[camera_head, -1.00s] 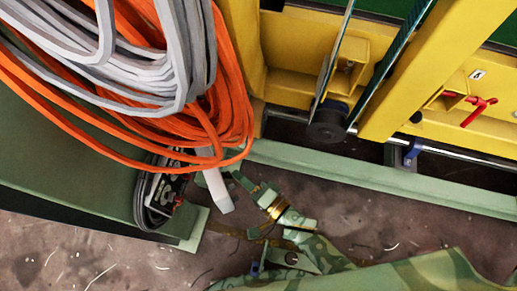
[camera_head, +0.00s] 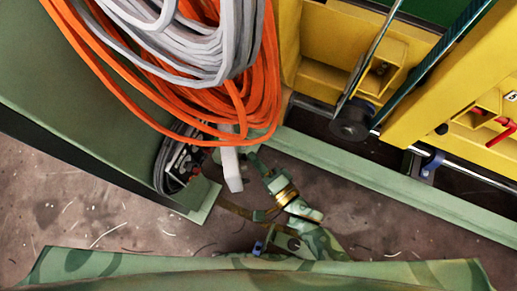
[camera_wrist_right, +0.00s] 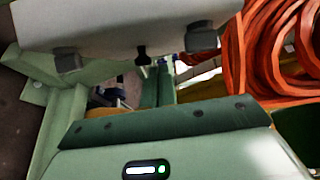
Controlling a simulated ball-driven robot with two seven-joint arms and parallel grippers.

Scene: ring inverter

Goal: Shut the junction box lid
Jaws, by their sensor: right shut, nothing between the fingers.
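The junction box (camera_head: 178,165) sits at the edge of the green surface, below the cable coils, with dark parts and a red spot inside. Its pale grey lid (camera_head: 232,170) stands open on the box's right side, seen nearly edge-on. My right gripper (camera_head: 254,158) is shut and empty, just right of the lid; I cannot tell whether it touches. In the right wrist view, a pale panel with grey corner pieces, apparently the lid (camera_wrist_right: 130,25), fills the top, close to my shut fingers (camera_wrist_right: 160,85). My left gripper is not in view.
Orange cable (camera_head: 262,95) and grey cable (camera_head: 205,60) coils hang above and partly over the box. A yellow machine frame (camera_head: 425,115) with rods and a green rail (camera_head: 390,175) stand to the right.

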